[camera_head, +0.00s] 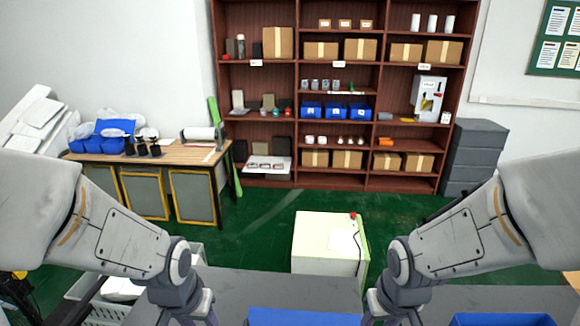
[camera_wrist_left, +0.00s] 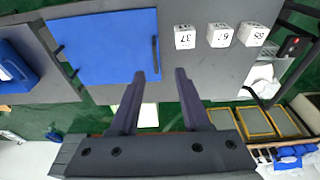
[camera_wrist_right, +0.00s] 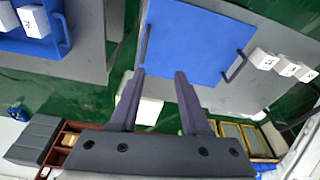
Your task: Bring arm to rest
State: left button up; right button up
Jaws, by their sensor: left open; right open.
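My left gripper (camera_wrist_left: 160,74) is open, with nothing between its dark fingers in the left wrist view. My right gripper (camera_wrist_right: 160,74) is open and empty in the right wrist view. In the head view both arms come in from the sides and reach down to the bottom edge, where the fingers are mostly cut off. A blue tray (camera_head: 305,317) lies on the grey table between the two hands. It also shows in the left wrist view (camera_wrist_left: 105,45) and the right wrist view (camera_wrist_right: 195,40), and looks empty.
Numbered white boxes (camera_wrist_left: 185,37) stand on the grey table beside the tray. A second blue tray (camera_wrist_right: 62,44) holds white boxes. Beyond the table stands a white cabinet (camera_head: 325,240) with a red button. Shelves (camera_head: 297,120) and a wooden desk (camera_head: 170,155) are farther back.

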pick_arm(q)
jog(key=s+d+m+g+b, duration=0.2)
jog(key=s+d+m+b, duration=0.2)
jog(key=s+d, duration=0.8)
jog(key=shift+s+m+h+b, duration=0.4)
jog(key=shift+s+m, duration=0.05)
jog(key=shift+m, duration=0.75)
pick_arm(e)
jog(key=s+a+n+g, duration=0.2)
jog(key=s+a+n, duration=0.4)
jog(key=s+a, duration=0.5)
jog(key=shift+s+a+n+y, duration=0.3)
jog(key=shift+s+a+y, duration=0.1)
jog(key=shift+s, duration=0.55)
pick_arm(q)
jog(key=shift+f, duration=0.1)
pick_arm(e)
jog(key=shift+d+f, duration=0.1)
